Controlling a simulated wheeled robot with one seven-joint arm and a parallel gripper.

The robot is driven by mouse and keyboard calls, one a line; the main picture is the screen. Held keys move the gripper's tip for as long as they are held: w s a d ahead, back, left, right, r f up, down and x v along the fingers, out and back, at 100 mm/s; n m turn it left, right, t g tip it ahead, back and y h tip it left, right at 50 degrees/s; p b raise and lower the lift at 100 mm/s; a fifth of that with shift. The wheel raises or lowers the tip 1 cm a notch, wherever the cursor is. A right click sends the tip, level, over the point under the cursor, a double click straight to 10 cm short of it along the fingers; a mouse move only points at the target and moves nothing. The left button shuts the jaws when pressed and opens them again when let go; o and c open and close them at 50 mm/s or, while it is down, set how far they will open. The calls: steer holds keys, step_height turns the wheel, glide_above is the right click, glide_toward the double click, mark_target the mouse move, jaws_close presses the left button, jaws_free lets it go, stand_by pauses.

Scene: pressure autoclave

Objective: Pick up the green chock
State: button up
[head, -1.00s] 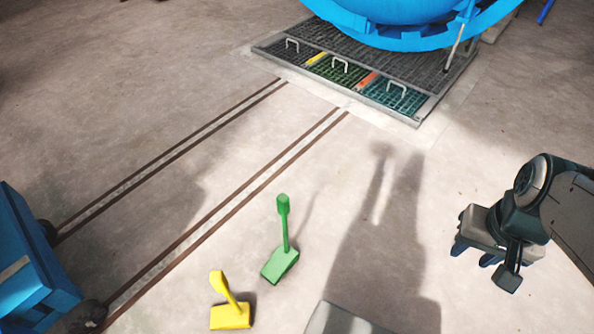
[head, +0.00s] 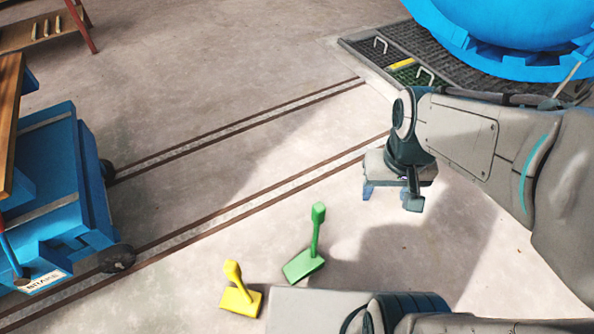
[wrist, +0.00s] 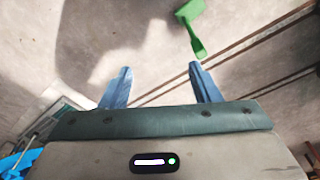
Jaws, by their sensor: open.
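The green chock (head: 303,263) is a wedge with an upright handle ending in a thicker knob. It stands on the floor in the lower middle of the head view. My gripper (head: 386,192) is to the right of it and apart from it. In the wrist view the green chock (wrist: 189,12) is at the top right, its handle pointing toward the right finger. My gripper (wrist: 162,85) is open, with its two blue fingers apart and nothing between them.
A yellow chock (head: 240,299) stands just left of the green one. The blue autoclave (head: 510,35) and floor grating (head: 395,62) are at the upper right. Floor around the chocks is clear.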

steer(key=w+a+f+n+p, duration=0.1)
steer(key=w+a+f+n, duration=0.15)
steer(key=w, duration=0.35)
steer(key=n+g+p, duration=0.1)
steer(key=n+p, duration=0.1)
steer(key=n, duration=0.2)
glide_above(319, 206)
step_height(319, 206, down, 13)
step_height(319, 206, down, 7)
steer(key=shift+a+f+b, duration=0.1)
steer(key=shift+f+b, duration=0.05)
steer(key=shift+b, duration=1.05)
steer(key=shift+f+b, duration=1.3)
steer(key=shift+f, duration=1.8)
steer(key=shift+r, duration=0.1)
jaws_close()
